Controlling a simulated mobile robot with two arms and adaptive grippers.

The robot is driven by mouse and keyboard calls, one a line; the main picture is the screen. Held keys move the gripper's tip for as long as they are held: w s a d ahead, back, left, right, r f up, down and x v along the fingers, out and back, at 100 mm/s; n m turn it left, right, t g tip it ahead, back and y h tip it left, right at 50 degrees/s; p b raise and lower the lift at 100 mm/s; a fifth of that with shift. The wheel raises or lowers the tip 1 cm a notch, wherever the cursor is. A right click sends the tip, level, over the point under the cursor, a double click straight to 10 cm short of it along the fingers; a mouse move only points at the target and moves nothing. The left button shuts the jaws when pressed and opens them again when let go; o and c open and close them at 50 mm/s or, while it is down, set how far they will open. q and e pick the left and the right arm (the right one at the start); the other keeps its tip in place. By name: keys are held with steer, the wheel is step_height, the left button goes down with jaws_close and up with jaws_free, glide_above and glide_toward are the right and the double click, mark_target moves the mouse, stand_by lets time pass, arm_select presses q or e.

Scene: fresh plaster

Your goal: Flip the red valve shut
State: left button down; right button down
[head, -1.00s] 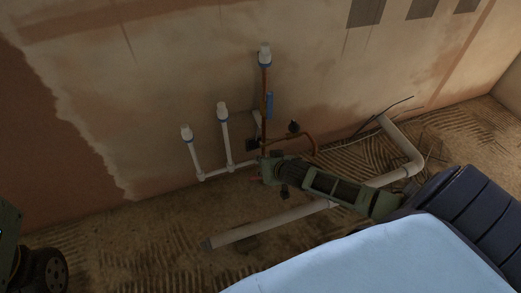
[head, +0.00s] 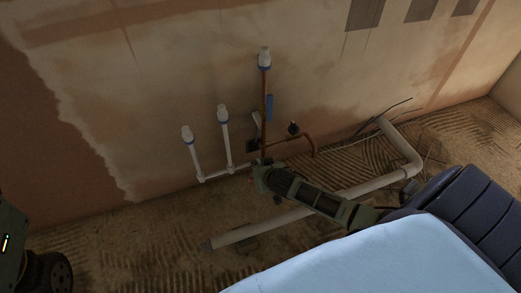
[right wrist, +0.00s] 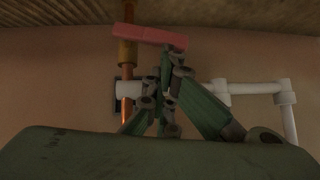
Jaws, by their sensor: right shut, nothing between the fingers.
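The red valve handle (right wrist: 150,36) shows in the right wrist view as a flat bar. It lies across the copper pipe (right wrist: 127,75), nearly at right angles and slightly tilted, beside a brass fitting (right wrist: 127,50). My right gripper (right wrist: 170,54) is shut and empty, its fingertips at the bar's right half; I cannot tell whether they touch it. In the head view my right gripper (head: 260,165) is at the foot of the copper pipe (head: 264,105) and hides the red handle. My left gripper is not in view.
White pipes with capped tops (head: 226,135) stand left of the copper pipe against the plaster wall. A grey drain pipe (head: 255,228) lies on the rough floor under my right arm.

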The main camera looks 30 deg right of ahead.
steer(key=shift+s+a+f, duration=0.15)
steer(key=shift+f, duration=0.3)
steer(key=shift+s+a+f, duration=0.1)
steer(key=shift+f, duration=0.35)
steer(key=shift+w+r, duration=0.1)
steer(key=shift+r, duration=0.05)
steer(key=shift+r, duration=0.1)
steer(key=v, duration=0.7)
steer(key=shift+s, duration=0.4)
